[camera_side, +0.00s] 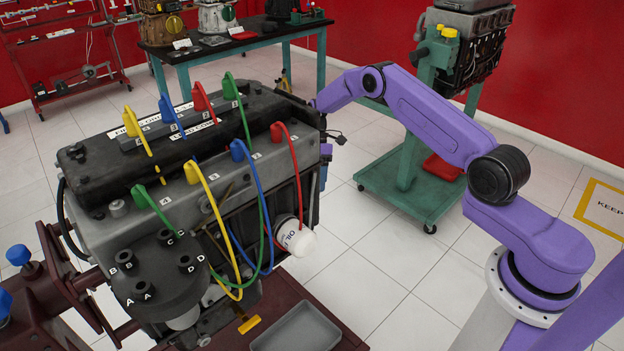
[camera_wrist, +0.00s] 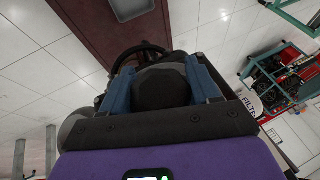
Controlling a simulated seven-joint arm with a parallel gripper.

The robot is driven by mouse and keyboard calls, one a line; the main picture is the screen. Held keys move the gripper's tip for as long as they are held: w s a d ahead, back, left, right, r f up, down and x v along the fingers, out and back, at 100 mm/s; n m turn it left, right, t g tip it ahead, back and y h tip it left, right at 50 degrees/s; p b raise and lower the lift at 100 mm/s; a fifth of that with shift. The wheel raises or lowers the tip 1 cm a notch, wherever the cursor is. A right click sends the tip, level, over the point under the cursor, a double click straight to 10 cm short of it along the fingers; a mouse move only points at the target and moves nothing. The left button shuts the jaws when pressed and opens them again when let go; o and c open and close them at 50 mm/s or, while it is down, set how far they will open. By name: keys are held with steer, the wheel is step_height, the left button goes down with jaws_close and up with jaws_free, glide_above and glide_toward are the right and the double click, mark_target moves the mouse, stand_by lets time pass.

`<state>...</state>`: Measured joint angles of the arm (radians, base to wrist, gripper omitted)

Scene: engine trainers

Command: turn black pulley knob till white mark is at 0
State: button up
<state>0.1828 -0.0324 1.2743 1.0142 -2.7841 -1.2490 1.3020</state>
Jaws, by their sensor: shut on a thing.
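The black pulley knob (camera_wrist: 162,88) sits between the two blue fingers of my gripper (camera_wrist: 160,86) in the wrist view. My gripper is shut on the knob, with one finger on each side of it. No white mark and no 0 scale can be made out in the wrist view. In the side view the engine (camera_side: 185,180) stands in the middle, and my arm reaches to its far right end.
Coloured leads arch over the engine top. A white oil filter (camera_side: 300,240) sticks out at its right side. A grey tray (camera_side: 297,329) lies on the dark red stand below. A green wheeled stand (camera_side: 405,185) is behind my arm.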

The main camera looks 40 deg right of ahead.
steer(key=shift+a+g, duration=0.15)
steer(key=shift+g, duration=0.35)
steer(key=shift+s+r+m+g, duration=0.15)
steer(key=shift+m+g, duration=0.15)
steer(key=shift+g, duration=0.6)
steer(key=shift+a, duration=0.1)
steer(key=o, duration=1)
steer(key=shift+c, duration=0.2)
